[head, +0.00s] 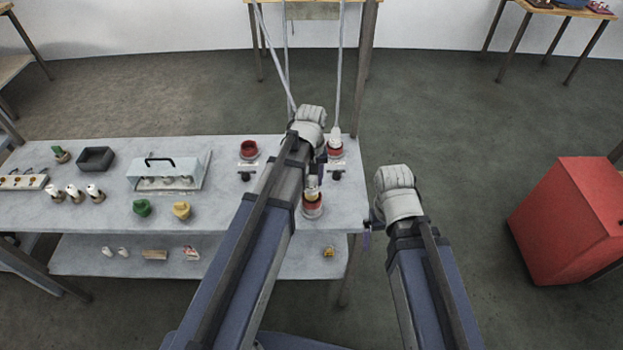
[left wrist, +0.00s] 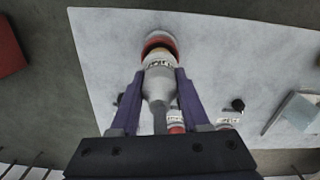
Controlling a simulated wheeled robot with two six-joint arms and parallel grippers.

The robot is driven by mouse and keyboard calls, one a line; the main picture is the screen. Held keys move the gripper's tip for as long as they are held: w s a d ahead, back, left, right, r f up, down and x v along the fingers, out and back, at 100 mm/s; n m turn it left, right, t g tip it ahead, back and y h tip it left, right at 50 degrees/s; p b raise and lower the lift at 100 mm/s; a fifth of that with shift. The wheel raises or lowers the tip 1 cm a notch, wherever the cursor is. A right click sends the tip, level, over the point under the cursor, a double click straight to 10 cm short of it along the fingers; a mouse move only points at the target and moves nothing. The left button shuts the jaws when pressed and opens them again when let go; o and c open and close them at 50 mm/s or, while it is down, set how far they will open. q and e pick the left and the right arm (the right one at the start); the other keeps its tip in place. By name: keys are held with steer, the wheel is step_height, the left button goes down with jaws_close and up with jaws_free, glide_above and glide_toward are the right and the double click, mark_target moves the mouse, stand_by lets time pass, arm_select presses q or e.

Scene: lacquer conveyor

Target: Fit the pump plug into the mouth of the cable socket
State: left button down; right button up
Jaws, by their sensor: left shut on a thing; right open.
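My left gripper (head: 317,172) is shut on a grey-white plug (left wrist: 158,85), which I take to be the pump plug; its label is too small to read. The plug points down at a round socket with a red ring (head: 312,210), probably the cable socket, near the table's front right. In the left wrist view the plug's pale end overlaps the red-ringed socket (left wrist: 163,38), hiding most of its mouth. I cannot tell how deep the end sits. My right gripper (head: 367,230) is open and empty, beside the table's right edge.
Another red socket (head: 249,151) stands left of my left arm. A further one holds a white corded plug (head: 335,134) behind the gripper. Cords (head: 287,60) hang from above. A handled case (head: 168,172) and green (head: 142,207) and yellow (head: 181,210) pieces lie left.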

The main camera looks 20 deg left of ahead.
arm_select(q)
steer(key=shift+f+b, duration=1.5)
steer(key=shift+f, duration=0.05)
steer(key=shift+c, duration=1.5)
jaws_free()
steer(key=shift+r, duration=0.1)
steer(key=shift+r, duration=0.1)
step_height(320, 180, up, 8)
steer(key=p, duration=0.8)
steer(key=shift+f, duration=0.2)
steer(key=shift+f, duration=0.2)
step_height(320, 180, down, 8)
steer(key=b, duration=0.8)
steer(key=shift+r, duration=0.1)
steer(key=shift+r+p, duration=0.3)
steer(key=shift+r, duration=0.1)
